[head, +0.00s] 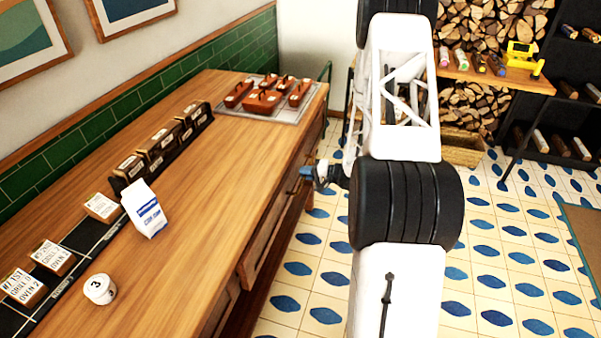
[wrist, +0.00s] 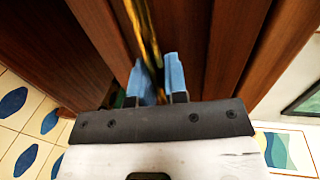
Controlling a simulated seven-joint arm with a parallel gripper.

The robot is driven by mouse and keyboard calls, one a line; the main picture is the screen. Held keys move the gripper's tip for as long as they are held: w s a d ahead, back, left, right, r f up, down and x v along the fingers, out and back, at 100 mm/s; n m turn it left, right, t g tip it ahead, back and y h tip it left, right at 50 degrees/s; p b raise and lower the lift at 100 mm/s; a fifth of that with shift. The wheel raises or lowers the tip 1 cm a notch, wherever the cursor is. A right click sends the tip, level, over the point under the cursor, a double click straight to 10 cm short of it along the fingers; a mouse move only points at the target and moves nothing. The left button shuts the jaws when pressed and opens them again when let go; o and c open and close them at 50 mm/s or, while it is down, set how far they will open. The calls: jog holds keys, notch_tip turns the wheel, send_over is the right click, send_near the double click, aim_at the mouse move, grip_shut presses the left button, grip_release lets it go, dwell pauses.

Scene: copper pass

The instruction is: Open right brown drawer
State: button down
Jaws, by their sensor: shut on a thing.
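The brown wooden counter (head: 225,130) runs along the left of the head view, with brown fronts on its right side. My gripper (head: 309,173) is at the far part of this side, against the front. In the wrist view my gripper (wrist: 155,82) has its blue fingers on both sides of a thin brass handle (wrist: 146,30) and is shut on it. Brown wood panels (wrist: 195,35) fill the view around the handle. My arm and the steep angle hide much of the drawer front, and I cannot tell how far it stands out.
On the counter are a tray (head: 290,115) of brown dishes, a white carton (head: 145,208), a dark box row (head: 160,150), small label blocks (head: 53,257) and a white round timer (head: 100,289). Tiled floor (head: 500,250) is open to the right. A wooden crate (head: 462,148) stands behind.

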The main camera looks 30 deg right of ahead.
jog(key=f+v, duration=0.3)
jog(key=v, duration=1.4)
jog(key=s+d+f+v, duration=0.1)
jog(key=f+v, duration=0.3)
jog(key=v, duration=1.3)
jog(key=shift+s+d, duration=0.15)
jog(key=shift+d, duration=0.1)
jog(key=shift+f, duration=0.1)
jog(key=c, duration=1.2)
grip_release()
jog(key=shift+o, duration=0.2)
jog(key=v, duration=0.7)
jog(key=shift+s+d, duration=0.25)
jog(key=shift+s, duration=0.05)
